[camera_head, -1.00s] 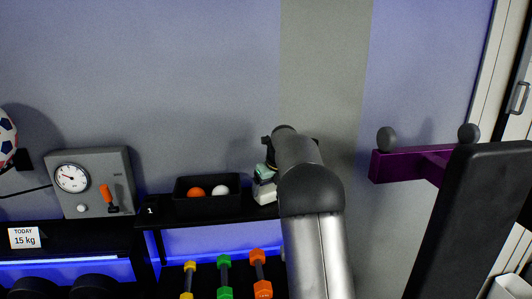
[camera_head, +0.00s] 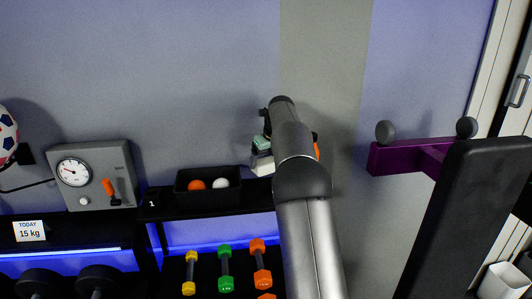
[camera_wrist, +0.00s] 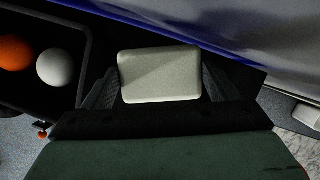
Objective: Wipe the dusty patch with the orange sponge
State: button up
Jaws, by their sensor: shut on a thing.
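My gripper (camera_wrist: 158,88) is shut on a pale grey-white block (camera_wrist: 160,75) with rounded edges, one dark finger on each side. In the head view the white block (camera_head: 262,163) shows just left of my arm, above the shelf and right of the black tray. A teal part above it moves with my gripper; I cannot tell what it is. A small orange piece (camera_head: 316,149) shows at my arm's right edge; I cannot tell whether it is the orange sponge. No orange sponge is plain in these views, and no dusty patch can be made out.
A black tray (camera_head: 207,207) holds an orange ball (camera_head: 195,185) and a white ball (camera_head: 220,183). A grey gauge box (camera_head: 97,160) stands left. Coloured dumbbells (camera_head: 225,270) lie below. A bench with a purple bar (camera_head: 412,156) stands right. The wall above the shelf is clear.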

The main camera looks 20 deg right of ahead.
jog(key=shift+r, duration=1.2)
